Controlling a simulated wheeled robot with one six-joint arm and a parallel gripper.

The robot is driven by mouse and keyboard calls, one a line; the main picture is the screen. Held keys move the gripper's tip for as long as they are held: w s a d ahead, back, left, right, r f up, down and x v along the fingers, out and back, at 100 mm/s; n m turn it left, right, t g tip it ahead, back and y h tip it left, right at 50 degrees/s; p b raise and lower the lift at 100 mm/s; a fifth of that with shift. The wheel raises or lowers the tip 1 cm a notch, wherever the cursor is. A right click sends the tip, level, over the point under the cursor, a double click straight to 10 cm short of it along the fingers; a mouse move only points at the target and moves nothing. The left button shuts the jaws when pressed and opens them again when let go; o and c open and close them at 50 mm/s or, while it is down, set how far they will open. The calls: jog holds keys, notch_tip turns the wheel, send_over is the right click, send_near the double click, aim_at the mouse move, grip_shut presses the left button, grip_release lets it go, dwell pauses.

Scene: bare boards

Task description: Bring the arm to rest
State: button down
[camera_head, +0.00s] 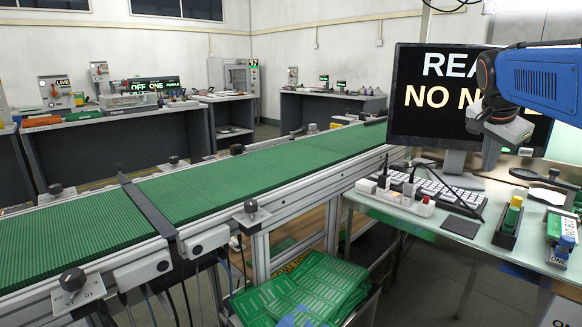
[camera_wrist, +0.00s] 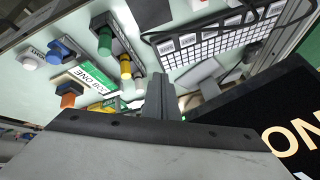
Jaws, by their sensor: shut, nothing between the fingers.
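My gripper (camera_head: 490,158) hangs at the end of my blue arm at the right of the head view, in front of the monitor (camera_head: 420,116). Its dark fingers point down over the desk (camera_head: 400,214) and look shut and empty. In the wrist view the gripper (camera_wrist: 163,88) shows as closed fingers above the desk, with nothing held. My arm covers the right part of the monitor and some of its lettering.
The desk holds a keyboard (camera_head: 436,186), a power strip (camera_head: 395,198), a holder with green and yellow pieces (camera_head: 509,222) and a blue-topped piece (camera_head: 568,226). A green conveyor (camera_head: 210,190) runs at left. A crate of green boards (camera_head: 300,290) stands below.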

jog(key=s+a+f+n+y, duration=0.4)
jog(key=s+a+f+n, duration=1.1)
jog(key=s+a+f, duration=0.8)
notch_tip(320, 180, down, 3)
jog(key=shift+s+a+r+n+y, duration=0.1)
jog(key=shift+s+a+n+y, duration=0.2)
jog(key=shift+a, duration=0.35)
jog(key=shift+w, duration=0.1)
